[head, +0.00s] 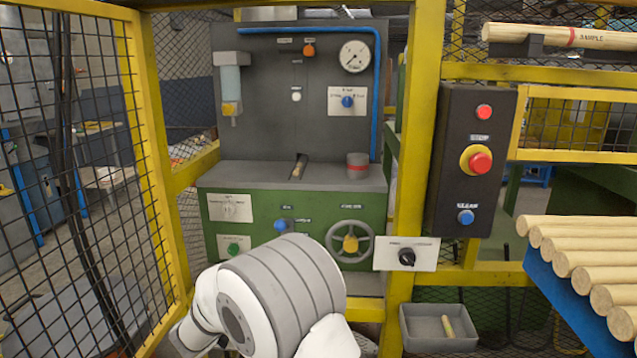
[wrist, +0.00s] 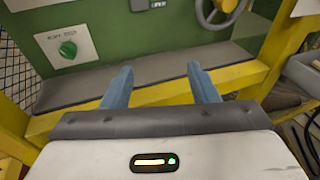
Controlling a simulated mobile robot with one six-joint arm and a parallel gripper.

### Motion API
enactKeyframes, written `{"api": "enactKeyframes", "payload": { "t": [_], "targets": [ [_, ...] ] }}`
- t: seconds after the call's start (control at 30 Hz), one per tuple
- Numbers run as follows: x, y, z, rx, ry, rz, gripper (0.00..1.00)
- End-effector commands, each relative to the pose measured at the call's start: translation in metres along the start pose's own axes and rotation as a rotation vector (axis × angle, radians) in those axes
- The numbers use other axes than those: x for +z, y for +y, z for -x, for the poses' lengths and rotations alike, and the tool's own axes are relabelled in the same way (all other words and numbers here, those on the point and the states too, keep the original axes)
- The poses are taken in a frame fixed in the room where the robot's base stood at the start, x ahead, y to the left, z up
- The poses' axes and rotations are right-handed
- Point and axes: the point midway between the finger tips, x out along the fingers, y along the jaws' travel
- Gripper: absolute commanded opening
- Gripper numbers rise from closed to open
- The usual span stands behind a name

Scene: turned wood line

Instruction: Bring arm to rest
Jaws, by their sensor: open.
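My gripper (wrist: 160,84) shows in the wrist view with its two blue-grey fingers apart and nothing between them. Beyond the fingertips are a grey ledge (wrist: 150,75) and a yellow rail (wrist: 65,121) at the foot of the green machine. In the head view my white and grey arm stands low in the middle, in front of the green machine (head: 325,205). The gripper's fingers are hidden in the head view.
Yellow posts (head: 416,150) and a mesh panel (head: 75,180) frame the opening. A control box (head: 470,160), wooden rods (head: 580,232) on a blue rack and a grey bin (head: 415,330) are at the right. A handwheel (head: 350,242) sticks out of the machine.

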Motion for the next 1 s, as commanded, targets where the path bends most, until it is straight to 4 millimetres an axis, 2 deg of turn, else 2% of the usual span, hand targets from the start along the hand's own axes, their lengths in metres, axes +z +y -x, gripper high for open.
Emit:
{"api": "enactKeyframes", "payload": {
  "t": [0.03,0.17,0.27,0.3,0.4,0.5,0.6,0.7,0.8,0.9,1.0],
  "targets": [
    [0.016,-0.022,-0.005,-0.047,0.028,-0.051,0.54],
    [0.044,-0.09,-0.015,-0.205,0.126,-0.234,0.54],
    [0.069,-0.162,-0.013,-0.378,0.218,-0.449,0.54],
    [0.075,-0.19,-0.009,-0.45,0.254,-0.542,0.54],
    [0.089,-0.254,0.01,-0.629,0.328,-0.783,0.54],
    [0.098,-0.306,0.037,-0.804,0.384,-1.034,0.54],
    [0.106,-0.346,0.07,-0.974,0.425,-1.292,0.54],
    [0.113,-0.375,0.106,-1.14,0.45,-1.56,0.54],
    [0.119,-0.393,0.14,-1.293,0.462,-1.824,0.54],
    [0.125,-0.401,0.167,-1.418,0.463,-2.057,0.54],
    [0.13,-0.403,0.186,-1.509,0.46,-2.233,0.54]
  ]
}}
